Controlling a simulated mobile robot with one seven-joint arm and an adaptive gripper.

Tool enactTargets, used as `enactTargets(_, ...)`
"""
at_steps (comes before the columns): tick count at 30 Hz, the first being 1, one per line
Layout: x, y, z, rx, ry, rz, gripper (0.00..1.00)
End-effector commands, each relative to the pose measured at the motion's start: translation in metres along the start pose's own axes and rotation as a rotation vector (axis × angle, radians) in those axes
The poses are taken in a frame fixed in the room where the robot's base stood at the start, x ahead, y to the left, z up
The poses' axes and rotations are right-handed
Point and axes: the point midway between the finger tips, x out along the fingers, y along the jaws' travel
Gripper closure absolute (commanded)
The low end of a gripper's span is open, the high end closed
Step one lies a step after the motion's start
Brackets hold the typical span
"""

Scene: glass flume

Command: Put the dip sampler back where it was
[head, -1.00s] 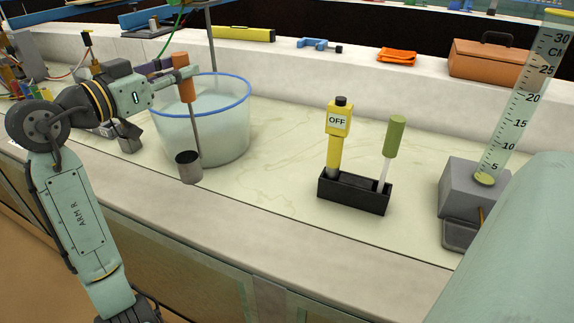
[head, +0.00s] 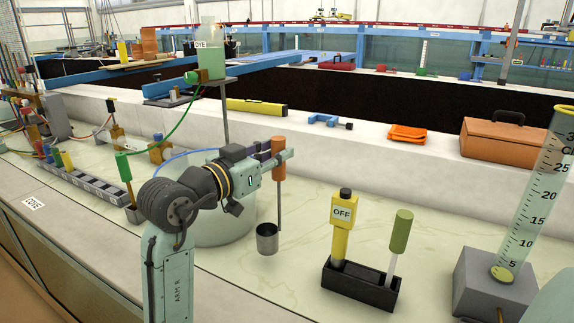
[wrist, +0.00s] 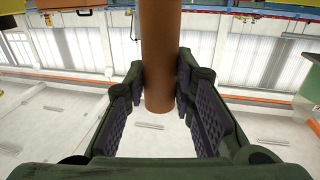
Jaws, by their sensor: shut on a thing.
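The dip sampler has an orange handle (head: 279,158), a thin rod and a grey metal cup (head: 267,238) at its lower end. My gripper (head: 284,155) is shut on the handle and holds the sampler upright, with the cup hanging in front of the bucket's right side. In the wrist view the brown-orange handle (wrist: 160,55) sits between both dark finger pads. A black rack (head: 360,288) stands to the right on the counter. It holds a yellow instrument marked OFF (head: 342,228) and a green-handled tool (head: 400,232), with a gap between them.
A pale bucket (head: 225,228) is partly hidden behind my arm. A grey block with a clear graduated tube (head: 530,205) stands right of the rack. An orange toolbox (head: 505,143) and orange cloth (head: 407,133) lie on the back ledge. Counter between bucket and rack is clear.

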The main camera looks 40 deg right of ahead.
Motion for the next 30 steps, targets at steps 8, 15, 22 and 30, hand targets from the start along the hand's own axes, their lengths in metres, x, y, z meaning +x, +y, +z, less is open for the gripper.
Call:
enactTargets(8,0.017,0.017,0.006,-0.002,0.001,-0.002,1.00)
enactTargets(15,0.017,0.017,0.034,-0.003,0.000,-0.001,1.00)
enactTargets(22,0.017,0.017,0.037,0.001,0.001,-0.002,1.00)
enactTargets(30,0.017,0.016,0.040,0.000,-0.001,-0.001,0.71)
